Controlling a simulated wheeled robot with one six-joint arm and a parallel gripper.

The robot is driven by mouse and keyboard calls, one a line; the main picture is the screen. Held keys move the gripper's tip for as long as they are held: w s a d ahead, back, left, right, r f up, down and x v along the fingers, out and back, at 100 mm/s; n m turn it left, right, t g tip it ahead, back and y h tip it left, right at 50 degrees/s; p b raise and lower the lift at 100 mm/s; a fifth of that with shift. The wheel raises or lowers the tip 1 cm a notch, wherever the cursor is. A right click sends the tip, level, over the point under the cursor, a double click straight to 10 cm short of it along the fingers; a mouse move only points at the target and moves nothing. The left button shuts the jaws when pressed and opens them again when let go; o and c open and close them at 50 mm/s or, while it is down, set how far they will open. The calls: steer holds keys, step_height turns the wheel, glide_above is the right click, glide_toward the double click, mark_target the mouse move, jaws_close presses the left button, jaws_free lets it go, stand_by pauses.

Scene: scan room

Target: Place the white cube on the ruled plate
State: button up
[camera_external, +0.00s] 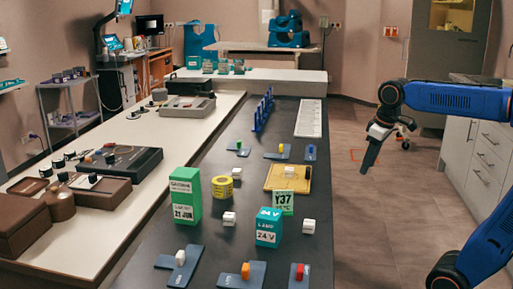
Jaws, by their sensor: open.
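Two small white cubes stand on the dark table top: one white cube (229,219) left of the teal 24 V box, the other white cube (309,226) to its right. I cannot tell which one the task means. A long white plate (310,118) with fine marks lies at the far right of the table and may be the ruled plate. My gripper (368,164) hangs in the air to the right of the table, pointing down, open and empty. It is apart from both cubes and the white plate.
A green box (185,196), a yellow roll (222,187), a teal box (269,227) and a green-white box (283,202) stand among the cubes. A yellow tray (270,184) lies behind. Blue plates with coloured pieces lie in front. Blue upright pieces (262,110) stand farther back.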

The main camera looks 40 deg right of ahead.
steer(key=s+d+f+m+t, duration=0.2)
steer(key=s+d+f, duration=0.3)
steer(key=s+f, duration=0.8)
steer(key=shift+s+d+m, duration=0.35)
steer(key=shift+m, duration=0.45)
